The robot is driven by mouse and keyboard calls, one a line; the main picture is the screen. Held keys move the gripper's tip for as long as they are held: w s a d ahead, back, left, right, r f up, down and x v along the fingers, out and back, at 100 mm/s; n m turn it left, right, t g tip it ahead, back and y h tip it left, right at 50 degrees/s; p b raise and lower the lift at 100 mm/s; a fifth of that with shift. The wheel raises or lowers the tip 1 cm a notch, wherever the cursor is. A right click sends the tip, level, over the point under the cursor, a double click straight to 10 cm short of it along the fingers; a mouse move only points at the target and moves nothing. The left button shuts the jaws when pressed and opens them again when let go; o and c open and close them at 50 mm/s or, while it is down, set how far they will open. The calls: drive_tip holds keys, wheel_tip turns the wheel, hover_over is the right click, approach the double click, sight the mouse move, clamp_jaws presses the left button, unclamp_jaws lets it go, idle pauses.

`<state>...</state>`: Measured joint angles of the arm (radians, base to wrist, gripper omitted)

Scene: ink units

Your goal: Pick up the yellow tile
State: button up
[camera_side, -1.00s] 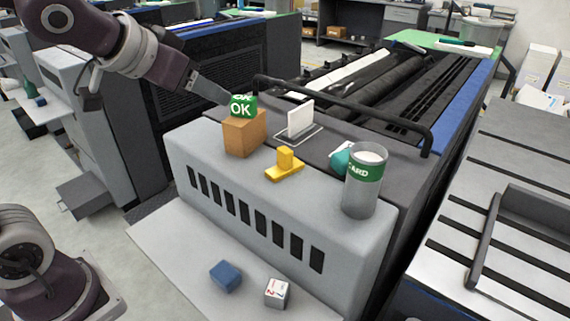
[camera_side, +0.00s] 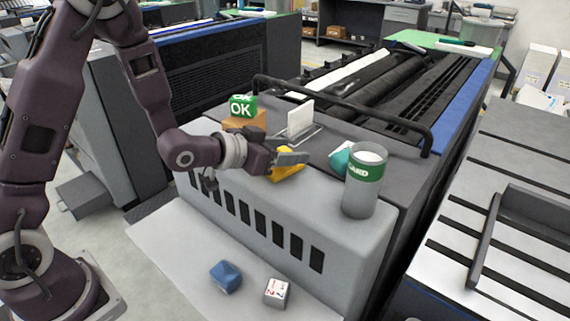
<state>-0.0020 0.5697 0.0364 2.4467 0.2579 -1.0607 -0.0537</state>
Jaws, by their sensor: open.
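The yellow tile (camera_side: 290,173) lies on the grey ledge of the machine in the side view, between the brown block and the grey canister. It has a stepped shape, and its upper part is partly hidden behind my gripper. My gripper (camera_side: 297,158) is low over the tile, coming in from the left with its fingers pointing right. It is open. I cannot tell whether the fingers touch the tile.
A white card stands upright in a holder (camera_side: 301,118). A grey canister (camera_side: 363,195) with a green band stands right, beside a teal object (camera_side: 341,158). A blue block (camera_side: 226,277) and white box (camera_side: 277,291) lie below.

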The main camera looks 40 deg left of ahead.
drive_tip(key=shift+x, duration=1.2)
clamp_jaws()
